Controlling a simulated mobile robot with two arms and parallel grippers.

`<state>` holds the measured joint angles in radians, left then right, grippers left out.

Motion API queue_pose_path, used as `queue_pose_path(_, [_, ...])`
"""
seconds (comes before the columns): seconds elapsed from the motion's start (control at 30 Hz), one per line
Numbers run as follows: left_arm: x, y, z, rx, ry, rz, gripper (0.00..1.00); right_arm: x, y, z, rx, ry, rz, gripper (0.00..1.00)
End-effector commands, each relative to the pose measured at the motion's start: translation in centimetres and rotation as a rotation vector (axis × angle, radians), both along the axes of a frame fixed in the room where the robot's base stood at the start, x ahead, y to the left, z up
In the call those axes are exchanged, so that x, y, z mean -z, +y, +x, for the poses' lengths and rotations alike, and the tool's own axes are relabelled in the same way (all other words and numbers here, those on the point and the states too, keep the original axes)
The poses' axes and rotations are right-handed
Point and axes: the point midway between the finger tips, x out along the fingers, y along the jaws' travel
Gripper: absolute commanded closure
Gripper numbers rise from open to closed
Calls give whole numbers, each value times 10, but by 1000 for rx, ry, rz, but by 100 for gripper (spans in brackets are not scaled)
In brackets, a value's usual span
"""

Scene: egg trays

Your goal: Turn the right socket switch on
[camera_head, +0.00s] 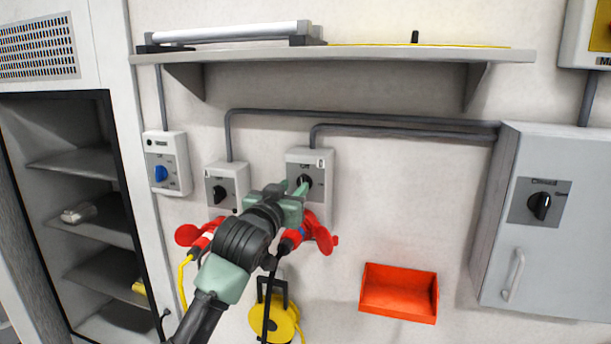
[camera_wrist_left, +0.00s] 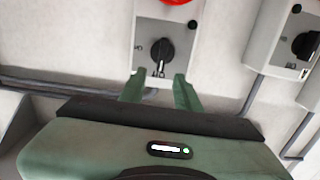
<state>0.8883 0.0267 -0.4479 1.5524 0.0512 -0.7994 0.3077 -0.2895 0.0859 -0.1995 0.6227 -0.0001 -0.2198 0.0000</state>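The right socket switch (camera_head: 318,166) is a light grey box on the wall with a black rotary knob (camera_wrist_left: 154,49) on a grey plate. A red plug connection (camera_head: 318,232) sits at its lower end. My left gripper (camera_head: 297,190) is in front of this box and partly covers the knob in the head view. In the left wrist view its two green fingers (camera_wrist_left: 160,88) are apart with nothing between them. The knob lies just beyond the fingertips, roughly in line with the gap; contact is not clear. My right gripper is in neither view.
A similar socket switch (camera_head: 226,174) is to the left, then a box with a blue knob (camera_head: 160,173). A shelf (camera_head: 400,54) runs above. An orange bin (camera_head: 399,290) and a grey cabinet (camera_head: 560,230) are to the right. Cables hang below.

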Motion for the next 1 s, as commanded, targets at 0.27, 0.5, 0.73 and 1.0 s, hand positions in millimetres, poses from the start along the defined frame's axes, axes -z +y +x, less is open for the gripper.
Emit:
queue_pose_path(0.27, [-2,-10,33,-2,4,1,67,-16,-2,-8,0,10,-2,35])
queue_pose_path(0.5, [-1,-19,59,-2,3,1,67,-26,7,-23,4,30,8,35])
queue_pose_path(0.73, [0,-23,70,-1,1,0,67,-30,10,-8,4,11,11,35])
queue_pose_path(1.0, [1,-23,71,-1,1,0,67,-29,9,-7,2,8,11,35])
